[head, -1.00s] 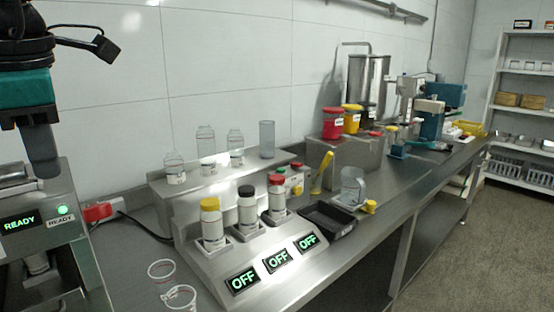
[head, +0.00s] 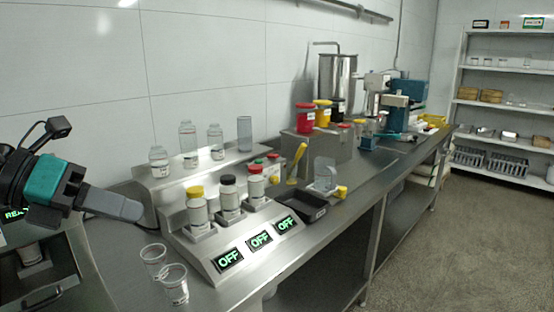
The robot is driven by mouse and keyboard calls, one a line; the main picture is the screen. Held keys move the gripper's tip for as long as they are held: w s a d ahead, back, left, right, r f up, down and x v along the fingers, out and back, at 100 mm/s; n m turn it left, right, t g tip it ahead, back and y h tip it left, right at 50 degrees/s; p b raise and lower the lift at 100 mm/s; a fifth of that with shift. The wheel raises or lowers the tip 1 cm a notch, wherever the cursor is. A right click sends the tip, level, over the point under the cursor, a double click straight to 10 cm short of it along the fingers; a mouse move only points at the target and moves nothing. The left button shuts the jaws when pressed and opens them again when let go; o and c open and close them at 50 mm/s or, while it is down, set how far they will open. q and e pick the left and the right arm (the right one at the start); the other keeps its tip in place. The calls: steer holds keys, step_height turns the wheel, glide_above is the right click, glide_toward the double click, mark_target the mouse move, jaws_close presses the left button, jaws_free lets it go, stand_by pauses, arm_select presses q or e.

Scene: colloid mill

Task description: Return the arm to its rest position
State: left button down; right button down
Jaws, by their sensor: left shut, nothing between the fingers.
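My left gripper (head: 122,207) is at the left of the head view, shut and empty, its fingers pointing right. It is in the air in front of the machine with the green display (head: 14,214), and it covers part of that machine. It is apart from the bottles and cups on the bench. My right gripper is not in view.
A sloped stand (head: 222,247) with several capped bottles and OFF displays is right of the gripper. Two clear cups (head: 174,285) stand at the bench's front. A black tray (head: 302,205) lies further right. A steel bench (head: 338,222) runs back to shelves (head: 500,104).

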arm_select(q)
steer(key=w+a+f+n+t, duration=0.3)
steer(key=w+f+n+t, duration=0.1)
steer(key=n+t, duration=0.75)
steer(key=s+a+f+n+g+y, duration=0.1)
steer(key=s+a+f+n+y, duration=0.1)
steer(key=f+n+y, duration=0.6)
steer(key=s+a+f+n+g+y, duration=0.1)
steer(key=a+f+n+y, duration=0.3)
steer(key=n, duration=0.6)
steer(key=s+d+f+n+g, duration=0.4)
steer(key=s+f+n+g, duration=0.3)
steer(key=f, duration=0.5)
steer(key=s+d+f+n+g+h, duration=0.2)
steer(key=s+d+f+g, duration=0.35)
steer(key=s+d, duration=0.5)
steer(key=w+f+t+h+b, duration=0.1)
steer(key=w+f+t, duration=0.2)
steer(key=f, duration=0.3)
steer(key=w+d+f+m+t+h+b, duration=0.1)
steer(key=w+f+t+b, duration=0.1)
steer(key=f+t, duration=0.3)
steer(key=shift+w+d+f, duration=0.15)
steer(key=shift+w+f, duration=0.2)
steer(key=shift+w, duration=0.2)
